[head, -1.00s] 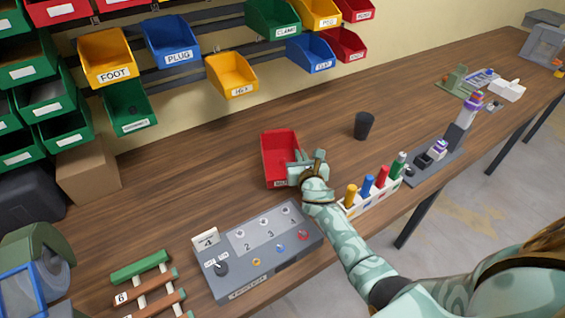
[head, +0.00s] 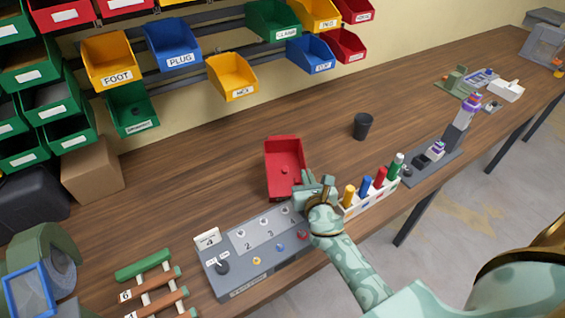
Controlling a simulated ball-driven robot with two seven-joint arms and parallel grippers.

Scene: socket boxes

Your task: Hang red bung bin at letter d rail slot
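The red bin (head: 284,152) sits on the wooden table, its open top facing up, with a small red piece inside. Its near front label is not readable now. My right gripper (head: 316,187) is beside the bin's near right corner. I cannot tell whether its fingers touch the bin or how far apart they are. The dark wall rails (head: 193,80) run across the back wall and hold several bins; I see no letter marks on them. My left gripper is not in view.
Foot (head: 110,60), plug (head: 172,45) and a yellow bin (head: 232,78) hang on the wall. A grey switch panel (head: 250,262) and a rack of coloured pegs (head: 372,200) stand near my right arm. A black cup (head: 362,126) stands to the right. Table behind the bin is clear.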

